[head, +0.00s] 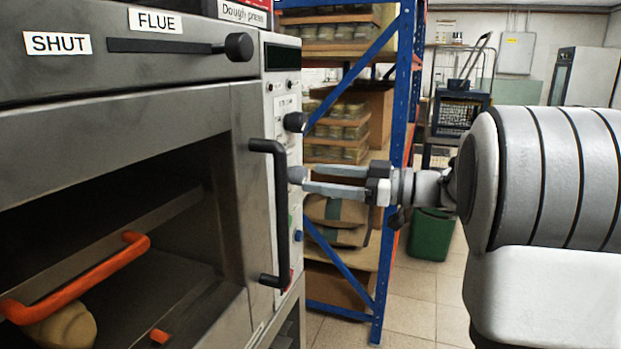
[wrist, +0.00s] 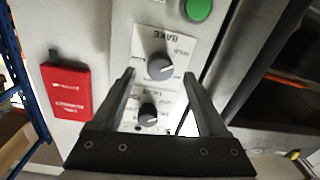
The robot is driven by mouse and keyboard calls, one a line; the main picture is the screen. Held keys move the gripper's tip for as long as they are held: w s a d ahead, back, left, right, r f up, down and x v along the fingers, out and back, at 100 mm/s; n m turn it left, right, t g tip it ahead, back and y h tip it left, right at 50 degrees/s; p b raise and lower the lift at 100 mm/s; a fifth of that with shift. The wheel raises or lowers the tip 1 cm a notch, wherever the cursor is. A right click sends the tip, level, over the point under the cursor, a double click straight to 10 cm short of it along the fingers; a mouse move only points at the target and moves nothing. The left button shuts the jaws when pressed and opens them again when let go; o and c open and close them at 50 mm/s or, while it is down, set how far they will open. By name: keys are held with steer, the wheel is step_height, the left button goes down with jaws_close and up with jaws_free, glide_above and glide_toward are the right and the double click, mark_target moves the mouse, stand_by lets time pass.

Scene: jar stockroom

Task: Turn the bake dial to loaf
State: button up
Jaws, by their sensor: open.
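The bake dial (wrist: 160,66) is a round dark grey knob on a white plate, under an upside-down BAKE label in the wrist view. HOLD is printed beside it; I cannot make out a loaf mark or read the pointer surely. My gripper (wrist: 158,76) is open, with one finger on each side of the dial in that view; contact is not clear. In the head view my gripper (head: 302,180) reaches left to the oven's control panel, its tips close to the panel face.
A second dark knob (wrist: 148,113) sits near the bake dial, between my fingers' bases in the wrist view. A green button (wrist: 199,9) and a red box (wrist: 67,90) are nearby. The black oven door handle (head: 268,212) stands out left of my fingertips. A blue rack (head: 398,120) stands behind.

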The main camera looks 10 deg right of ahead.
mark_target(297, 176)
steer(key=shift+x, duration=1.35)
jaws_close()
